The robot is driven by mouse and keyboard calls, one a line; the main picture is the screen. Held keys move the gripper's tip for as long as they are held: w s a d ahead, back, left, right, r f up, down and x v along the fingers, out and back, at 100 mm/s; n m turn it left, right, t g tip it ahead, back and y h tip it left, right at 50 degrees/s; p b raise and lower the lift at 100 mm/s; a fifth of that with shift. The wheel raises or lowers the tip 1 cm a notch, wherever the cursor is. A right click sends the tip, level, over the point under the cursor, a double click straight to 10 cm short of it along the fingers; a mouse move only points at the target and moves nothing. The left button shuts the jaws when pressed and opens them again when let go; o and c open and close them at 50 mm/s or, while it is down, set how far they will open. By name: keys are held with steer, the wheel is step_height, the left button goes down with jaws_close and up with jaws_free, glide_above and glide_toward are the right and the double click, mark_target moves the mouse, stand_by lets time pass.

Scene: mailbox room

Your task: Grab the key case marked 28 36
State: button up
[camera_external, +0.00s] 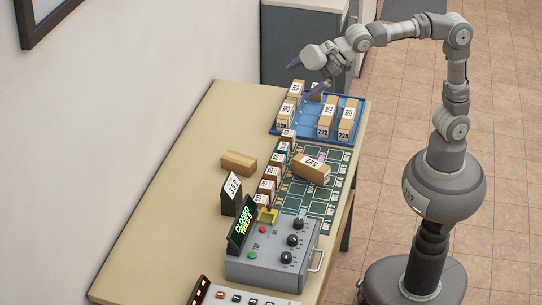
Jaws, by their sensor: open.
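Several tan cases with white number labels stand in a blue tray (311,131) at the far end of the table. Two of them (326,117) (347,119) stand at its right side, and others (286,114) stand at its left. The labels are small, and I cannot make out one reading 28 36. Another labelled tan case (312,169) lies tilted on the green grid mat (297,192). My gripper (300,81) is open and empty, with its fingers spread, above the far left part of the tray. It partly hides a case behind it.
A row of small labelled blocks (273,173) lines the mat's left edge. A plain tan block (238,162) and a dark stand with a number card (231,194) are to the left. A grey control box (271,259) with a sign stands nearer. The table's left side is clear.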

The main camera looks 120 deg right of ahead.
steer(key=s+a+r+m+t+y+b, duration=0.1)
steer(key=s+a+r+t, duration=0.1)
steer(key=s+a+r, duration=0.2)
steer(key=s+a+r+m+t+y, duration=0.1)
steer(key=s+a+r+t+y, duration=0.1)
steer(key=a+r, duration=0.8)
step_height(320, 180, up, 4)
steer(key=s+t, duration=0.1)
steer(key=s, duration=0.1)
steer(key=shift+s+r+m+b, duration=0.15)
steer(key=shift+s+m+b, duration=0.15)
steer(key=shift+s+b, duration=0.1)
steer(key=shift+s+a+r+t+y, duration=0.15)
steer(key=shift+s+a+r+y, duration=0.05)
steer(key=shift+s+a+r, duration=0.3)
steer(key=shift+s+a+r+t+y, duration=0.2)
steer(key=shift+s+a+r, duration=0.15)
steer(key=shift+r, duration=0.25)
steer(key=c, duration=0.6)
steer(key=shift+d, duration=0.1)
